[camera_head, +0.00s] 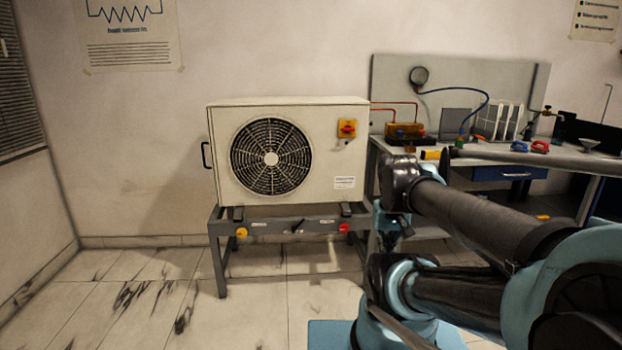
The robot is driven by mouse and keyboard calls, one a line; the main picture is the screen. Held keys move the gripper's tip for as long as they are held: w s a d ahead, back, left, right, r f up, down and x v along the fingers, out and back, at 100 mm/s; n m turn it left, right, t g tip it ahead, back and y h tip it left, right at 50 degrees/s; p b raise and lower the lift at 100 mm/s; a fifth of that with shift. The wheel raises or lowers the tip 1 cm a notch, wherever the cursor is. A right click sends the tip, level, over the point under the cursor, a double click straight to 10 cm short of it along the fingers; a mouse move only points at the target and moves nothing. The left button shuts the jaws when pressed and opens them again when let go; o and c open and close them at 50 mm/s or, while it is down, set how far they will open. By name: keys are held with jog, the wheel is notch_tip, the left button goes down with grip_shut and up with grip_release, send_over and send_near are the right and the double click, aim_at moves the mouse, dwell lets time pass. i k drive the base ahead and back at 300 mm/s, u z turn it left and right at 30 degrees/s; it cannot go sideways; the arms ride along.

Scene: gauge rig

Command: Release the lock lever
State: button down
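A small black lever (298,226) sits tilted on the front rail of a grey stand (222,262), between a yellow knob (241,232) and a red knob (344,228). It looks like the lock lever, but I cannot be sure at this size. The stand carries a white fan unit (215,150) with a red and yellow switch (347,129). My arm reaches in from the right. What looks like my gripper (392,232) is right of the stand, apart from the lever. Its fingers are too small and dark to read.
A workbench (385,147) behind my arm holds a gauge (419,76), a blue hose (480,93), a manifold (405,132) and red and blue clamps.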

aim_at(293, 228)
jog(key=u, duration=0.1)
jog(key=k, duration=0.85)
jog(key=u, duration=0.45)
jog(key=i, duration=1.5)
jog(key=z, duration=0.35)
